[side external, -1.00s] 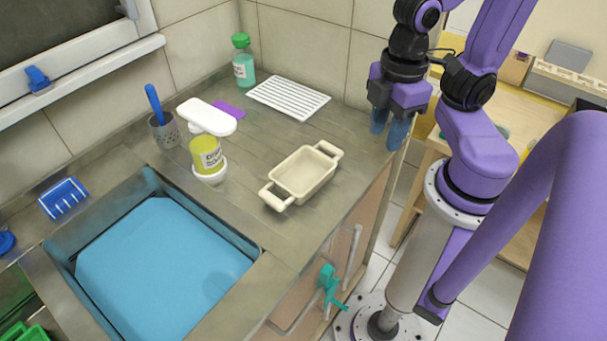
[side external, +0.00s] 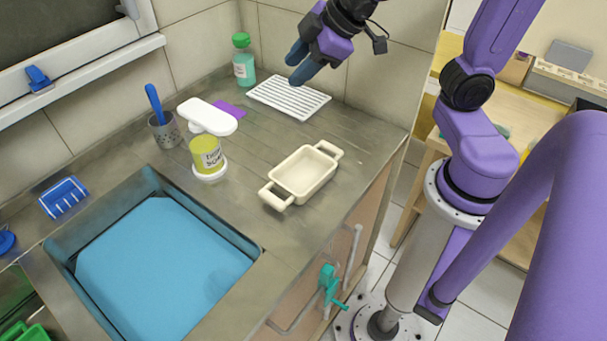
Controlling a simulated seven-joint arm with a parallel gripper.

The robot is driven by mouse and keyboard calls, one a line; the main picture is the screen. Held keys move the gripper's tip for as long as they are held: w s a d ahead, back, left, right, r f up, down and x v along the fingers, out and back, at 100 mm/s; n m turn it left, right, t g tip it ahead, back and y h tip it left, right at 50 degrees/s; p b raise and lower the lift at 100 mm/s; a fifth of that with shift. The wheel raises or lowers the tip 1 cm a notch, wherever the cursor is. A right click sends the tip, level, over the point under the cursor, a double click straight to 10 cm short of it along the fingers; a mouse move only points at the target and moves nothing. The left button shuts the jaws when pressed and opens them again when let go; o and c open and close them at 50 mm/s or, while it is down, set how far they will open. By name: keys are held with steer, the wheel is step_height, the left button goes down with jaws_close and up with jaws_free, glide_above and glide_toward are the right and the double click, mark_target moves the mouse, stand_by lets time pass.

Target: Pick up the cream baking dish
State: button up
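The cream baking dish (side external: 304,176) is a shallow rectangular dish with a loop handle at each end. It sits upright and looks empty on the grey counter, right of the sink and close to the counter's front edge. My gripper (side external: 297,66), with purple body and blue fingers, is in the air above the far part of the counter, over the white slatted rack. It is up and away from the dish, not touching it. The two fingers show slightly apart with nothing visible between them.
The white slatted rack (side external: 289,98) lies behind the dish. A green-capped bottle (side external: 243,62), a white long-shaped item (side external: 208,115), a yellow dish soap container (side external: 206,155) and a grey cup with a blue-handled tool (side external: 165,132) stand left. The blue-filled sink (side external: 160,270) is front left. Counter around the dish is clear.

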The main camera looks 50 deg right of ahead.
steer(key=w+d+r+n+t+y, duration=0.1)
steer(key=w+d+n+t+y, duration=0.15)
steer(key=w+y, duration=0.45)
steer(key=s+d+f+n+g+y, duration=0.3)
steer(key=s+d+g, duration=0.1)
steer(key=s+g, duration=0.3)
glide_toward(293, 156)
steer(key=shift+x, duration=0.85)
steer(key=shift+a+f, duration=0.2)
steer(key=shift+f, duration=0.15)
steer(key=shift+r+x, duration=0.1)
steer(key=shift+x, duration=1.7)
steer(key=shift+r+x, duration=0.15)
steer(key=shift+x, duration=1.6)
steer(key=shift+a, duration=0.1)
jaws_close()
